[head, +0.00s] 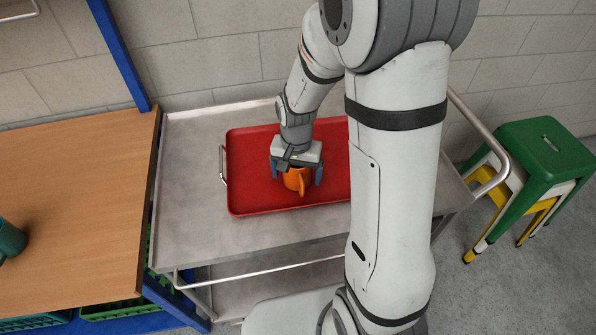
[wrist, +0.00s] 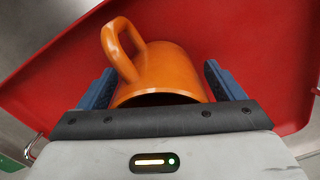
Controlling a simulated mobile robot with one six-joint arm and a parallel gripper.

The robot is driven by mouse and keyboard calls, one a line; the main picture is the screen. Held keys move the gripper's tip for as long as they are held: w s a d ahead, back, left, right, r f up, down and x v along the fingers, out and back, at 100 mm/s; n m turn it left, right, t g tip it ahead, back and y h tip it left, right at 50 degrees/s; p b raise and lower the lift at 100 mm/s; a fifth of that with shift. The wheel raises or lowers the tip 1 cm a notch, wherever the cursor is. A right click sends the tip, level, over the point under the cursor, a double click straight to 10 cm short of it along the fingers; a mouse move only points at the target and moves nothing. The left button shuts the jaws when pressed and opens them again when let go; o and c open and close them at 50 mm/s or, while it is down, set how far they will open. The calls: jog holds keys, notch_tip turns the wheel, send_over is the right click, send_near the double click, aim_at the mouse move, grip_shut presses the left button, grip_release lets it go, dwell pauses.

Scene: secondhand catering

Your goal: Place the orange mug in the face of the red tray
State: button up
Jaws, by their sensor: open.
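The orange mug (head: 298,181) is over the red tray (head: 250,190) and seems to rest on its face. In the wrist view the mug (wrist: 170,72) lies between the two blue fingers of my gripper (wrist: 165,90), with its handle toward the upper left. Gaps show between the mug and both fingers, so the gripper is open around it. In the head view my gripper (head: 297,175) reaches down over the tray. The red tray (wrist: 250,50) fills most of the wrist view background. My arm hides the tray's right part in the head view.
The tray lies on a metal cart (head: 185,190) with a push handle at the right. A wooden table (head: 80,200) stands left, with a teal mug (head: 10,241) at its left side. Green and yellow stools (head: 545,150) stand at the right. The tray's left part is clear.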

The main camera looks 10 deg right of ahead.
jog(key=shift+r, duration=0.1)
notch_tip(320, 180, up, 11)
jog(key=s+d+r+n+t, duration=0.1)
jog(key=s+d+r+n, duration=0.1)
jog(key=s, duration=0.5)
jog(key=s+d+r+n+t, duration=0.1)
jog(key=s+d+r+n, duration=0.1)
jog(key=s, duration=0.4)
jog(key=shift+s+r+n+t, duration=0.4)
jog(key=shift+r+n, duration=0.1)
jog(key=shift+r, duration=0.4)
